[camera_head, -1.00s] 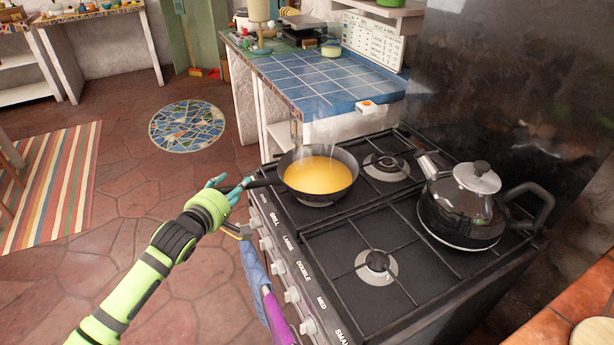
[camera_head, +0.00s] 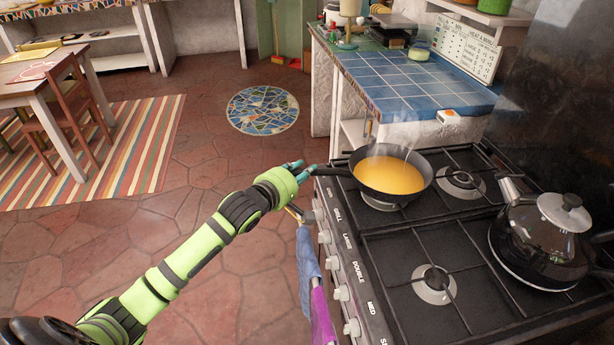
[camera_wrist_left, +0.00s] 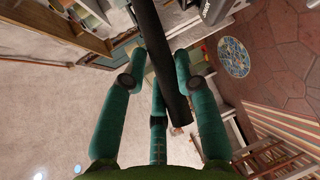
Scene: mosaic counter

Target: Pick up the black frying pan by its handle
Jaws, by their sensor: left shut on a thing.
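The black frying pan (camera_head: 369,188) holds yellow liquid (camera_head: 388,176) and sits over the back left burner of the stove. Its handle (camera_head: 333,171) points left past the stove's front edge. My left gripper (camera_head: 300,171) is shut on the end of that handle. In the left wrist view the dark handle (camera_wrist_left: 162,70) runs between the teal fingers of my left gripper (camera_wrist_left: 160,75). The pan looks about level. I cannot tell whether its base touches the burner. My right gripper is not in view.
A kettle (camera_head: 545,240) stands on the stove (camera_head: 385,250) to the right. A blue cloth (camera_head: 307,270) hangs at the stove's front, below my left gripper. A blue tiled counter (camera_head: 410,85) lies behind.

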